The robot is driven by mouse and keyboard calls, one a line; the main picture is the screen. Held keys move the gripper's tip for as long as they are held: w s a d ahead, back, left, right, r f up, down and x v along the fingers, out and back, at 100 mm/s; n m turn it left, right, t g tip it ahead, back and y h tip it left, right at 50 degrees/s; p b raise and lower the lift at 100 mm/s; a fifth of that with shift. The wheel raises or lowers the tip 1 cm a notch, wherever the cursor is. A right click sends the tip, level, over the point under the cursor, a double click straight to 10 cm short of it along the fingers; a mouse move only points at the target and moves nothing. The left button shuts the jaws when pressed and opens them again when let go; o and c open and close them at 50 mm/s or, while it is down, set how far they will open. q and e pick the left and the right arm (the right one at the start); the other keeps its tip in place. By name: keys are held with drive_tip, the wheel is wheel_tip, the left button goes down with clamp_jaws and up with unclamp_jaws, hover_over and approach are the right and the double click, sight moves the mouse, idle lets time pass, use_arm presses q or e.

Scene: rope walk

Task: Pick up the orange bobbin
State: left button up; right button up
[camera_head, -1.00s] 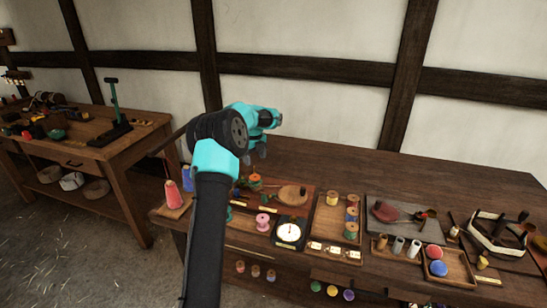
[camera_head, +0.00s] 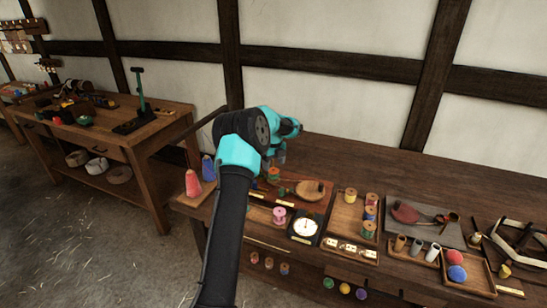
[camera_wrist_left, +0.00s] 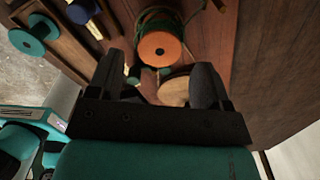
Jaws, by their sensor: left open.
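The orange bobbin (camera_wrist_left: 160,48) shows its round orange end with a dark centre hole in the left wrist view. Green thread or cord shows around it. In the head view the bobbin (camera_head: 274,174) is small, near the back left of the bench, just below my left gripper (camera_head: 277,157). My left gripper (camera_wrist_left: 161,62) is open and empty. Its two dark fingers stand to either side of the bobbin in the wrist view; I cannot tell the remaining height gap. My right gripper is in neither view.
A round wooden piece (camera_head: 310,191) lies close to the bobbin. A pink spool (camera_head: 279,215), a dial scale (camera_head: 305,227) and a tray of spools (camera_head: 346,215) are nearby. Red (camera_head: 193,184) and blue (camera_head: 209,168) cones stand at the bench's left end. The back of the bench is clear.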

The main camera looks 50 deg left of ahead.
sight(273, 170)
use_arm(q)
drive_tip(key=shift+f, duration=2.45)
drive_tip(key=c, duration=0.7)
drive_tip(key=shift+o, duration=0.2)
drive_tip(key=shift+r, duration=4.05)
